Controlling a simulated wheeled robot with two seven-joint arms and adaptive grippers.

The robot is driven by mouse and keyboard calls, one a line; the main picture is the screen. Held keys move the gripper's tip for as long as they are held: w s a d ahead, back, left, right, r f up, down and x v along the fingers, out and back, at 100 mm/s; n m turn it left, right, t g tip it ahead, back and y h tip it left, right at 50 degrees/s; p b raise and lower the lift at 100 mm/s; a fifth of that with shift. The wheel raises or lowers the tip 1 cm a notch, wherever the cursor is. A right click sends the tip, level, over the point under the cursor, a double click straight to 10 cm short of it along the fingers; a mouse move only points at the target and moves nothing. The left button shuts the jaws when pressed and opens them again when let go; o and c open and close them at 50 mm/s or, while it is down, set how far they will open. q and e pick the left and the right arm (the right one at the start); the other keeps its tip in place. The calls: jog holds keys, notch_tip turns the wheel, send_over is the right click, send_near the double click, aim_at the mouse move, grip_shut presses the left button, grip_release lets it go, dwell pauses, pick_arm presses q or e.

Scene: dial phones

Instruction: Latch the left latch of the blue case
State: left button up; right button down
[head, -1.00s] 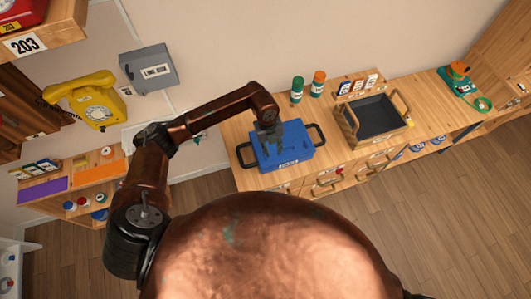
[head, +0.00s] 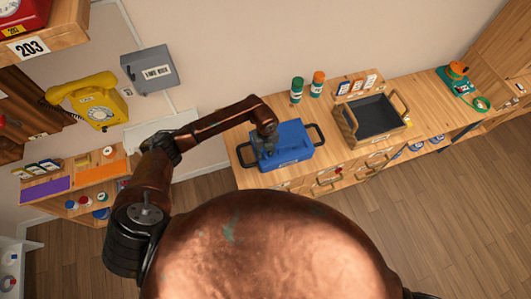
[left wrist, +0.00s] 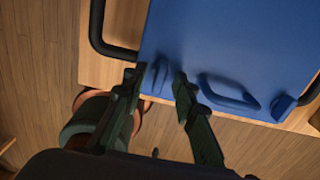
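The blue case (head: 292,140) sits lid-shut on the wooden counter, with a black handle at each side. My left gripper (head: 266,153) is over its front left part. In the left wrist view the blue case (left wrist: 225,40) shows its front edge, with the left latch (left wrist: 158,78), a blue carrying handle (left wrist: 228,92) and the right latch (left wrist: 283,106). My left gripper (left wrist: 157,76) is open, with one fingertip on each side of the left latch. Whether the fingers touch it, and whether the latch is fastened, I cannot tell. My right gripper is out of view.
A wooden tray (head: 404,104) with a dark inside stands right of the case. A green bottle (head: 297,90) and an orange-capped bottle (head: 318,84) stand behind it. A yellow phone (head: 92,100) is on the wall at left. Counter (head: 244,182) shows narrowly around the case.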

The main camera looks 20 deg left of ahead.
pick_arm(q)
jog(key=shift+c, duration=0.4)
grip_shut()
